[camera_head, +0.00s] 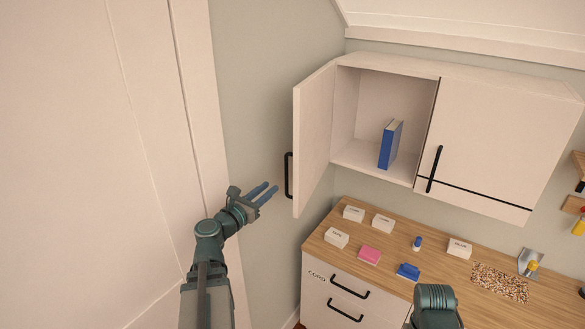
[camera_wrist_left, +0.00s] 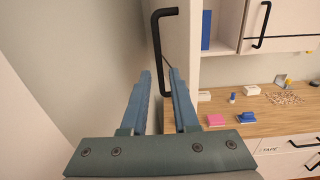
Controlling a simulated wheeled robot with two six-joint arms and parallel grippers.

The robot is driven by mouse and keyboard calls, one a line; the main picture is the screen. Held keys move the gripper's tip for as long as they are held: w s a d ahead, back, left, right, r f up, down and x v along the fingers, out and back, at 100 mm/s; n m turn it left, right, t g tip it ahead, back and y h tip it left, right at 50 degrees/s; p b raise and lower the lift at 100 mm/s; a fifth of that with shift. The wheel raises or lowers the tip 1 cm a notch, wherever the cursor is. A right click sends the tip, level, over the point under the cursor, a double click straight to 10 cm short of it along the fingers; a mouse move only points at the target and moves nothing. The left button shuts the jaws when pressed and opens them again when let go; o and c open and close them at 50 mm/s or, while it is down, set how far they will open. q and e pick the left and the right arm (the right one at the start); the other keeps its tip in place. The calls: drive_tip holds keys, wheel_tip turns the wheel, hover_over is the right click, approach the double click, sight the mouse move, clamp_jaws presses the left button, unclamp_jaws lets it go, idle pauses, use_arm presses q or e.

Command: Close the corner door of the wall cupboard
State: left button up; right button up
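The wall cupboard's corner door (camera_head: 315,137) stands open at the left of the cupboard (camera_head: 345,105), swung out toward me. Its black bar handle (camera_head: 288,175) is on the door's outer face, near the free edge. In the left wrist view the handle (camera_wrist_left: 157,50) appears ahead of the fingers, with its lower end in line with the gap between them. My left gripper (camera_head: 263,194) is open and empty, left of and slightly below the handle, apart from it. My right gripper is not visible; only part of my right arm shows at the bottom.
A blue book (camera_head: 390,145) stands inside the open compartment. The neighbouring door (camera_head: 480,140) is shut. Below, a wooden counter (camera_head: 395,268) holds small labelled boxes, a pink block (camera_head: 369,255) and a blue item (camera_head: 408,271). A wall and pale panel (camera_head: 90,150) bound the left side.

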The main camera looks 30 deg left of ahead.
use_arm(q)
drive_tip(key=w, duration=1.4)
drive_tip(key=shift+d, duration=0.25)
clamp_jaws()
idle(1.0)
